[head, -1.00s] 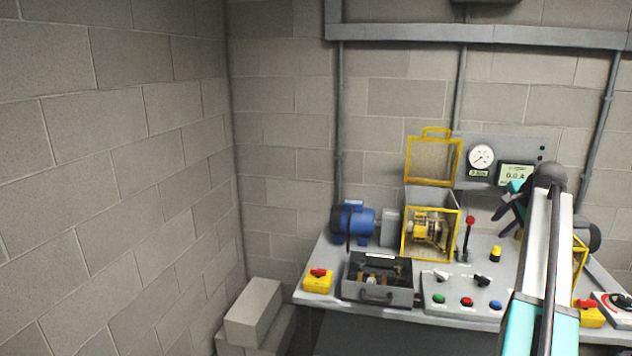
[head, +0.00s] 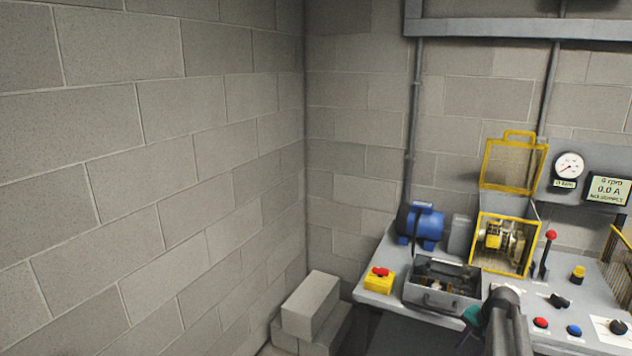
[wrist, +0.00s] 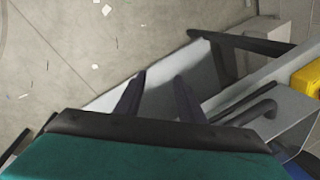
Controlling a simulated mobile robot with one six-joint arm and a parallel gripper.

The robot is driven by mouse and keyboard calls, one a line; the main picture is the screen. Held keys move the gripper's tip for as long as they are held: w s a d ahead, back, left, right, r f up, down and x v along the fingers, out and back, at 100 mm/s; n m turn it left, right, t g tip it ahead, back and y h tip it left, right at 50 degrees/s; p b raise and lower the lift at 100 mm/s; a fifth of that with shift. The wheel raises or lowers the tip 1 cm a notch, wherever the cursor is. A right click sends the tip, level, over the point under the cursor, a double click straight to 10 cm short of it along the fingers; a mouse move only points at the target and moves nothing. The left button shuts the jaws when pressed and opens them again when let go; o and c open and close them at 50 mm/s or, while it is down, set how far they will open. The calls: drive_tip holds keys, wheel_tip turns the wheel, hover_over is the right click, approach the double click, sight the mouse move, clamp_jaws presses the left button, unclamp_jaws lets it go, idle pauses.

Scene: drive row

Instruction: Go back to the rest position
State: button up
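My gripper (wrist: 160,77) shows in the wrist view with its two dark fingers apart and nothing between them. It is over the bench's front edge, with floor beyond. In the head view, part of my dark arm and a bit of its teal end (head: 473,318) show at the bottom, in front of the bench; the fingers cannot be made out there. The grey bench (head: 380,300) carries a grey open box with a handle (head: 440,299), which also shows beside my gripper in the wrist view (wrist: 258,118).
A yellow switch box with a red knob (head: 379,281) sits at the bench's left end. A blue motor (head: 423,227), a yellow-framed guard (head: 505,245) and a red-knobbed lever (head: 547,252) stand behind. Grey blocks (head: 311,306) stand on the floor by the left wall.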

drive_tip(key=s+a+f+n+g+b, duration=0.1)
drive_tip(key=s+a+f+n+g, duration=0.15)
drive_tip(key=s+a+f, duration=0.65)
drive_tip(key=s+a+f+n+g+b, duration=0.15)
drive_tip(key=s+a+f+n, duration=0.35)
drive_tip(key=a+f, duration=0.65)
drive_tip(key=s+a+f+n+g, duration=0.1)
drive_tip(key=s+a+f, duration=0.2)
drive_tip(key=s, duration=0.5)
drive_tip(key=s+a+f+n+g, duration=0.2)
drive_tip(key=s+a+f, duration=0.2)
drive_tip(key=s, duration=0.5)
drive_tip(key=s+a+f+n+g+h+b, duration=0.1)
drive_tip(key=s+a+f+n, duration=0.1)
drive_tip(key=s+f, duration=0.3)
drive_tip(key=s+a, duration=0.1)
drive_tip(key=s, duration=0.2)
drive_tip(key=shift+s+a, duration=0.35)
drive_tip(key=shift+a, duration=0.05)
